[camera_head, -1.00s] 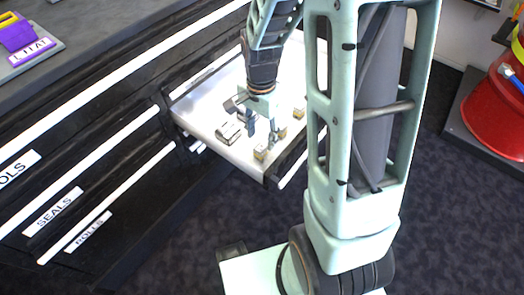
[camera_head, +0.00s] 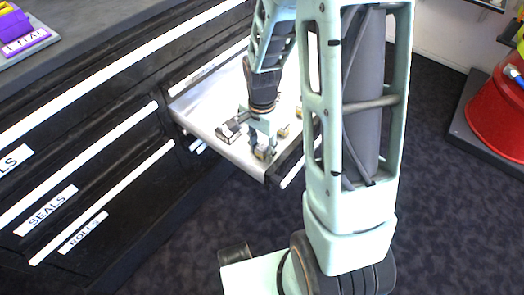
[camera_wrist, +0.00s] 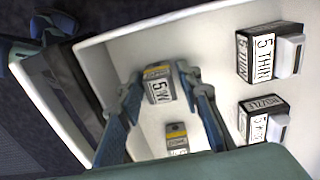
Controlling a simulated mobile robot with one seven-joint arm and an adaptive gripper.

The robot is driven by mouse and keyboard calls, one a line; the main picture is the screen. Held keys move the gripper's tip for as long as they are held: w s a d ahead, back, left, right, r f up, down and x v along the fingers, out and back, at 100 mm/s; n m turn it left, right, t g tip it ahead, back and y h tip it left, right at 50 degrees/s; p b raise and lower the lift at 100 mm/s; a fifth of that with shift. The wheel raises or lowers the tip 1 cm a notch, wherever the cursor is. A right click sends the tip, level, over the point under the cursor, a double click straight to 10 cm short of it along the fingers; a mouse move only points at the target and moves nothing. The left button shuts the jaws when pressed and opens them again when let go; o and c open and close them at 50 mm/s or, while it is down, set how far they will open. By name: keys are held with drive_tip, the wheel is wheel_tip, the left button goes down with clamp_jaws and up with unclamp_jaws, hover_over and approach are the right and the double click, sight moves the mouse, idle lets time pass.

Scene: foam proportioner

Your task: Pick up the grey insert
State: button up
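My gripper (camera_head: 247,141) is over the pulled-out drawer (camera_head: 196,108) in the head view, fingers pointing down. In the wrist view its two blue fingers (camera_wrist: 160,76) are open and spread. A small grey block with a yellow band and a label reading "5W" (camera_wrist: 160,88) lies between the fingertips, with gaps visible on both sides. A second grey, yellow-banded block (camera_wrist: 177,138) lies nearer the palm, partly hidden by the gripper. I cannot tell which of these is the grey insert. Nothing is visibly held.
Two black boxes, labelled "5 THIN" (camera_wrist: 265,53) and "NOZZLE" (camera_wrist: 263,119), lie at the right in the wrist view. Closed drawers (camera_head: 90,165) stand left of the open one. A red drum (camera_head: 500,115) is at the far right.

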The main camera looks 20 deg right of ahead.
clamp_jaws()
wheel_tip(320, 180, up, 12)
drive_tip(key=r+p, duration=0.1)
drive_tip(key=p, duration=0.5)
wheel_tip(320, 180, up, 32)
drive_tip(key=n+p, duration=1.1)
drive_tip(key=p, duration=2.3)
hover_over(262, 145)
drive_tip(key=w, duration=0.5)
drive_tip(key=shift+w+b, duration=0.1)
drive_tip(key=shift+b, duration=0.2)
